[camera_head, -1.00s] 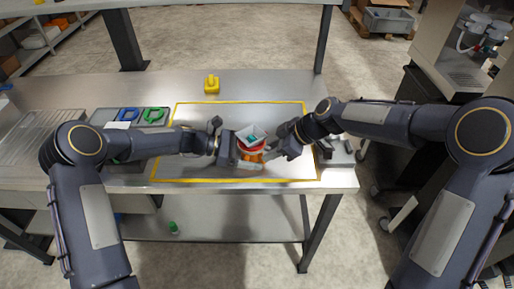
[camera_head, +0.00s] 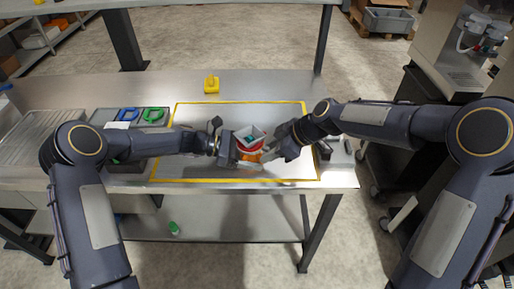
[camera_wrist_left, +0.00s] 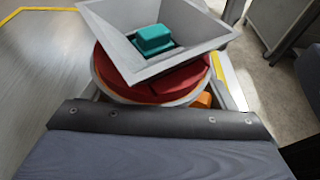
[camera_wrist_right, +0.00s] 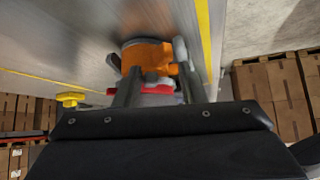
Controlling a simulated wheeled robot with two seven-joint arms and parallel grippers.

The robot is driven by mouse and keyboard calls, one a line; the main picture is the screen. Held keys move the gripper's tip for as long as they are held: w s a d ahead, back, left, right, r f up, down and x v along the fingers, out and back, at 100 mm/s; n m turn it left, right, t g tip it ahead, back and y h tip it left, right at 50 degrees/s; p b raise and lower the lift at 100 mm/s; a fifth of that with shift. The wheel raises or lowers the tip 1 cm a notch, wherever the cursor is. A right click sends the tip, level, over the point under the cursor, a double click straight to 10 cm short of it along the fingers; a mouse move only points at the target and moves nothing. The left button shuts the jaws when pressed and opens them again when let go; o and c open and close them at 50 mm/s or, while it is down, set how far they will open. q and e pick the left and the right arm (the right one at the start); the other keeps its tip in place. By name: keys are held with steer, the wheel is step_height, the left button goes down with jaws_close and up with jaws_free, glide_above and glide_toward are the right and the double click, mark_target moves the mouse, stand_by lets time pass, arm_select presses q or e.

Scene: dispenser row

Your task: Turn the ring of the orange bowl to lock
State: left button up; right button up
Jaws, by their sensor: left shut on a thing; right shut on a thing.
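The orange bowl (camera_wrist_right: 148,56) is low in a stacked piece over the front middle of the table; it is mostly hidden in the head view. A red round part with a pale rim (camera_wrist_left: 176,84) sits above it. A tilted grey square funnel (camera_wrist_left: 125,47) tops the stack, with a teal block (camera_wrist_left: 153,39) inside. My left gripper (camera_head: 240,158) is shut on the bowl from the left, its fingers beside and below the red part. My right gripper (camera_head: 268,152) is shut on it from the right, fingers straddling the orange part. The exact contacts and ring are hard to tell.
A yellow object (camera_head: 211,84) stands at the back of the table. A grey tray (camera_head: 97,117) with blue and green pieces is at the left. Yellow lines (camera_head: 185,103) frame a mostly clear work area. A machine (camera_head: 460,62) stands at the right.

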arm_select(q)
steer(key=shift+s+d+r, duration=0.1)
steer(key=shift+d+r, duration=0.1)
steer(key=shift+d, duration=0.1)
arm_select(e)
steer(key=shift+a, duration=0.3)
steer(key=shift+d+r, duration=0.2)
arm_select(q)
steer(key=shift+a+f, duration=0.1)
steer(key=shift+a, duration=0.1)
arm_select(e)
steer(key=shift+v, duration=1.85)
steer(key=v, duration=0.3)
steer(key=shift+w+d+f, duration=0.15)
steer(key=shift+w+d, duration=0.05)
arm_select(q)
steer(key=o, duration=0.8)
